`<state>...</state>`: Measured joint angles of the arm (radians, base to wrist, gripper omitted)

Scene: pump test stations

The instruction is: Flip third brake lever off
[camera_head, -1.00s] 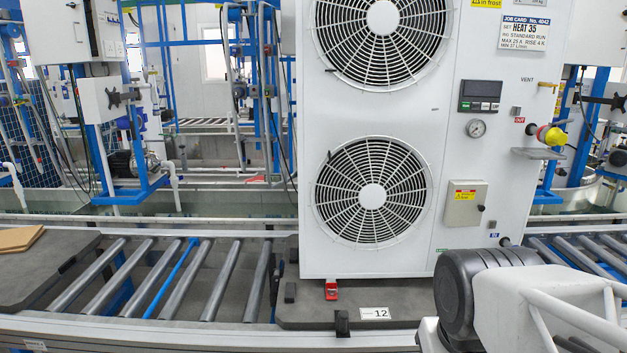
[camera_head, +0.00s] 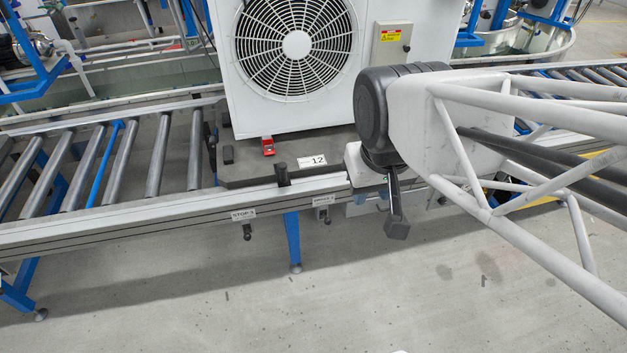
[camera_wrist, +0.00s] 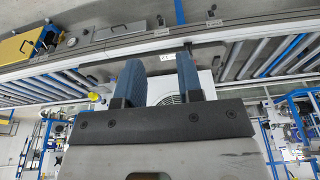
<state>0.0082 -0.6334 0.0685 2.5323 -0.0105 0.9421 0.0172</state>
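A small tag that seems to read BRAKE 3 (camera_head: 324,199) is on the conveyor's front rail, with a short dark lever (camera_head: 323,215) below it. A tag reading STOP 3 (camera_head: 243,214) is further left, with its own dark knob (camera_head: 247,235). In the wrist view, two small dark parts stick out at the rail, one probably the brake lever (camera_wrist: 160,20); its position is too small to tell. My gripper (camera_wrist: 158,74) is open and empty, its blue-padded fingers apart.
A white fan unit (camera_head: 291,97) stands on a dark pallet (camera_head: 240,172) with plate 12 (camera_head: 312,160). A red clip (camera_head: 267,146) is at its foot. Rollers (camera_head: 122,160) run left. The floor before the rail (camera_head: 190,300) is clear. A yellow box (camera_wrist: 25,45) shows in the wrist view.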

